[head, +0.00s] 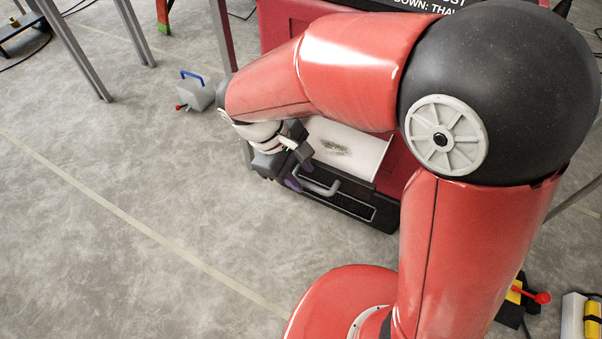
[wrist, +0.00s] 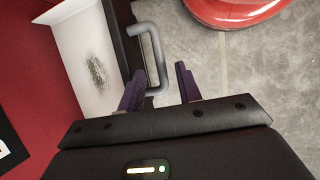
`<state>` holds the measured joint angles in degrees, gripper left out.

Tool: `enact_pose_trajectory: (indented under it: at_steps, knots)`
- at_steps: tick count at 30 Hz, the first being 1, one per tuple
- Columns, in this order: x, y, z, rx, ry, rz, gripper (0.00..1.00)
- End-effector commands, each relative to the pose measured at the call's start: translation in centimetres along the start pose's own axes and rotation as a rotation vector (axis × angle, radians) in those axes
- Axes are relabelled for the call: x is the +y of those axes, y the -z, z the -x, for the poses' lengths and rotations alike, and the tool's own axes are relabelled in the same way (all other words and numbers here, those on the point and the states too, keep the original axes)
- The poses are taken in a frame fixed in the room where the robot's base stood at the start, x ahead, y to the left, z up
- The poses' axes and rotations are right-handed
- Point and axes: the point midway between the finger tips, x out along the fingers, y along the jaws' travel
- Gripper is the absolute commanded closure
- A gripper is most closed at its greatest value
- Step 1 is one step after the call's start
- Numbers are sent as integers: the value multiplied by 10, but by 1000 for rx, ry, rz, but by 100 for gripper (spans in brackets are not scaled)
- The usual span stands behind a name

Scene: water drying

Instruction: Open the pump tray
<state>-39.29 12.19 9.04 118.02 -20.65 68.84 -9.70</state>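The pump tray (head: 345,145) juts out from the red machine, and its white inside shows a dark speckled patch. In the wrist view the tray (wrist: 72,45) lies at the upper left. Its black front carries a grey bar handle (head: 322,186), also seen in the wrist view (wrist: 155,50). My gripper (wrist: 159,68) is open, with its two purple fingers apart. The handle's near end lies between them, closer to the left finger; I cannot tell whether they touch. In the head view my gripper (head: 297,178) is at the handle's left end, partly hidden.
The red machine (head: 285,25) stands behind the tray, partly hidden by my arm. A grey box with a blue handle (head: 197,93) stands on the floor at left. Yellow and black items (head: 515,295) lie at lower right.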

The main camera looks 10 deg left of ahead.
Motion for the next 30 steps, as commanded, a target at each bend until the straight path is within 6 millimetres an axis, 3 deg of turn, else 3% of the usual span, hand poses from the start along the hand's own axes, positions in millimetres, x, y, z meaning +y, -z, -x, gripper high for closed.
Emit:
enact_pose_trajectory:
  at_steps: [6,11,30]
  knots:
    - [0,0,41,4,-3,1,66]
    - [-1,0,58,2,-2,1,66]
    - [1,-2,62,5,0,-8,66]
